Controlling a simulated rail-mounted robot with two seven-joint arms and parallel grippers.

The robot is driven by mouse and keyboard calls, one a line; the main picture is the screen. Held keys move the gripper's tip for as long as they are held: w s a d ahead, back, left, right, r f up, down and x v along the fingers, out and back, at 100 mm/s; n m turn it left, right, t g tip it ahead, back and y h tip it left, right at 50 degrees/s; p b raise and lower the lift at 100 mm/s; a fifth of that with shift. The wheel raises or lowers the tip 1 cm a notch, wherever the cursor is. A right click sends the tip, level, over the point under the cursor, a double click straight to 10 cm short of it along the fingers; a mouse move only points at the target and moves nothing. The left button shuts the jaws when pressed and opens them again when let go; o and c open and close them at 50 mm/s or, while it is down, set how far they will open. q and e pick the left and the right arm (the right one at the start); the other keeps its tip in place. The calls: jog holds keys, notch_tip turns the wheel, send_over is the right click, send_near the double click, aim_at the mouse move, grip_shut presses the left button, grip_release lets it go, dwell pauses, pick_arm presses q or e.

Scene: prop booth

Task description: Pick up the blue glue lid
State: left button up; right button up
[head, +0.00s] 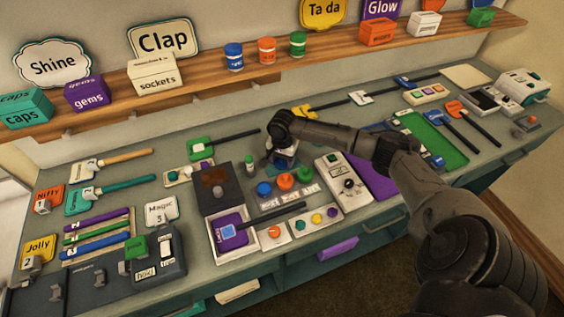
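A round blue lid (264,188) sits on the workbench at the left end of a short row, with an orange lid (285,182) and a green lid (304,175) to its right. A pale labelled strip (290,199) lies in front of them; its lettering is too small to read surely. My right gripper (283,163) points down just behind the row, above and behind the orange lid, apart from the blue one. Its fingertips are small and dark, and I cannot tell whether they are open or hold anything. My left gripper is not in view.
A white dial box (340,187) is on the right. Blue (234,58), orange and green tubs stand on the shelf above.

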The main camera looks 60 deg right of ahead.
jog(key=shift+c, duration=1.3)
